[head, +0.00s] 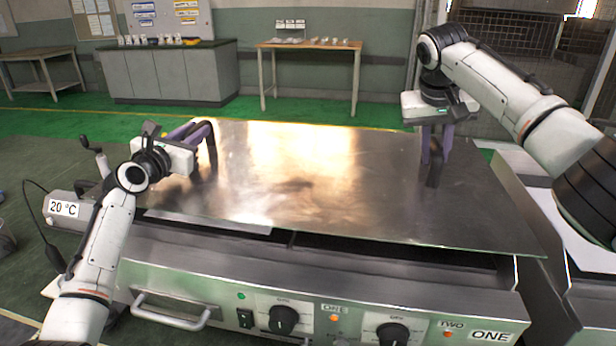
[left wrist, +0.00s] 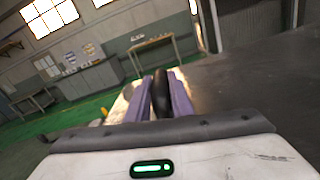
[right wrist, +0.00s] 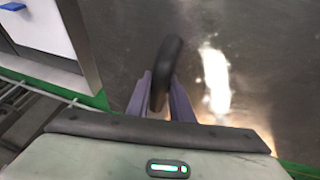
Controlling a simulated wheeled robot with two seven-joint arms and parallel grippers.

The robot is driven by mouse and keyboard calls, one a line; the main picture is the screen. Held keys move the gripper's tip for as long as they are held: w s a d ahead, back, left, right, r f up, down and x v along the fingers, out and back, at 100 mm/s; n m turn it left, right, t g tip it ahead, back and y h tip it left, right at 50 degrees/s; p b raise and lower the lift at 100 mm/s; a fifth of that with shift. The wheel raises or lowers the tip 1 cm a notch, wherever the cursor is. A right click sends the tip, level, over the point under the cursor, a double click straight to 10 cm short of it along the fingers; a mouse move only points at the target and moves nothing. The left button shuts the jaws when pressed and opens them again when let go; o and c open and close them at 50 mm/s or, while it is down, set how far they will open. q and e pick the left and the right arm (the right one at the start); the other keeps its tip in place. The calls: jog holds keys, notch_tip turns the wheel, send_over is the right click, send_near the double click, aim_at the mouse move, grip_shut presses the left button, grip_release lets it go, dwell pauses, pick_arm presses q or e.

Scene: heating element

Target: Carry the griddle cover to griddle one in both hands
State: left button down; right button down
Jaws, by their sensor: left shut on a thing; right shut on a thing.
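The griddle cover (head: 310,180) is a wide, flat, shiny metal sheet with a black handle near each end. In the head view it lies over griddle one (head: 330,285), whose front panel reads ONE; a dark gap shows under its front edge. My left gripper (head: 208,135) is shut on the cover's left handle (left wrist: 161,92), with purple fingers on both sides of it. My right gripper (head: 436,160) is shut on the right handle (right wrist: 165,72). Whether the cover touches the griddle at the back is hidden.
A grey box reading 20 °C (head: 64,208) stands at the left of the griddle. Another metal unit (head: 570,230) stands close at the right. A bench (head: 310,45) and a grey cabinet (head: 165,75) are far behind. Green floor lies between.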

aim_at(170, 181)
pick_arm(q)
jog(key=shift+a+f+b, duration=0.15)
jog(key=shift+f+b, duration=0.4)
jog(key=shift+b, duration=0.15)
pick_arm(e)
jog(key=shift+d+f, duration=0.1)
jog(key=shift+f, duration=0.65)
pick_arm(q)
jog(key=c, duration=1.8)
grip_release()
jog(key=shift+f, duration=0.15)
pick_arm(e)
jog(key=c, duration=1.8)
grip_release()
jog(key=shift+c, duration=0.2)
pick_arm(q)
jog(key=shift+o, duration=1.2)
jog(key=shift+s, duration=0.1)
pick_arm(e)
jog(key=shift+o, duration=1.4)
jog(key=shift+s, duration=0.1)
